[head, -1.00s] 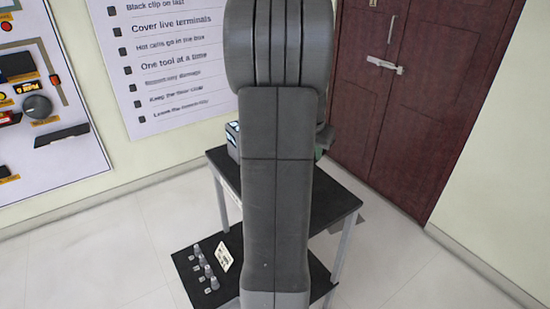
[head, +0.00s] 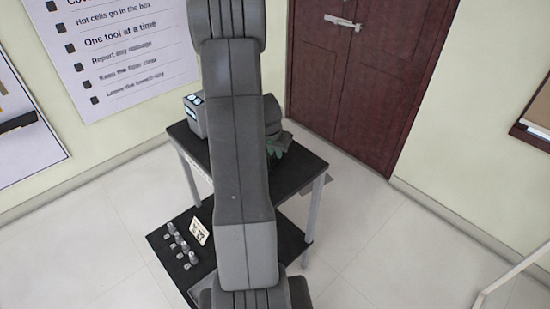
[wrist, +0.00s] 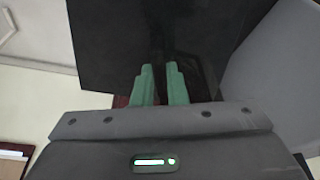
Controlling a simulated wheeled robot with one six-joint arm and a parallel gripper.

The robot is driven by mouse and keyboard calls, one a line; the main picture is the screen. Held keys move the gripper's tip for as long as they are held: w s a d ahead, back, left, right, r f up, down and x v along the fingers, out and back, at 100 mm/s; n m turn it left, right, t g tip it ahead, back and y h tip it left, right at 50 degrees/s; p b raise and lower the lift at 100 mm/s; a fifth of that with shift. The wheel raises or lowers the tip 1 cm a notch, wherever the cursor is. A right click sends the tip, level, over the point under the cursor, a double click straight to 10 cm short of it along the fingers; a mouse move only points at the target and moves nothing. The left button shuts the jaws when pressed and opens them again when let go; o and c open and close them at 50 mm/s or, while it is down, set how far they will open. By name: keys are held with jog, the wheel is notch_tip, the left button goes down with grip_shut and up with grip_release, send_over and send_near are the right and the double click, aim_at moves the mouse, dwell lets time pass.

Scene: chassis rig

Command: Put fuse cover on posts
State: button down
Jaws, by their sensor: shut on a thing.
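My gripper (head: 280,148) shows in the head view just right of my arm, over the black upper top (head: 305,162) of the stand. In the wrist view, its two green fingers (wrist: 161,85) stand a small gap apart against a broad dark surface. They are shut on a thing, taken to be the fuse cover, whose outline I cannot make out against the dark. I cannot identify the posts for it with certainty; my arm hides much of the stand.
A grey box with lit spots (head: 195,114) stands at the upper top's left corner. Several small grey upright pieces (head: 181,244) and a white label card (head: 199,231) are on the lower black shelf (head: 160,240). A red-brown door (head: 365,80) is behind.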

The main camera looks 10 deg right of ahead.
jog(key=shift+f, duration=1.7)
jog(key=shift+f, duration=0.15)
jog(key=c, duration=1.5)
grip_release()
jog(key=shift+o, duration=0.2)
jog(key=shift+r, duration=0.2)
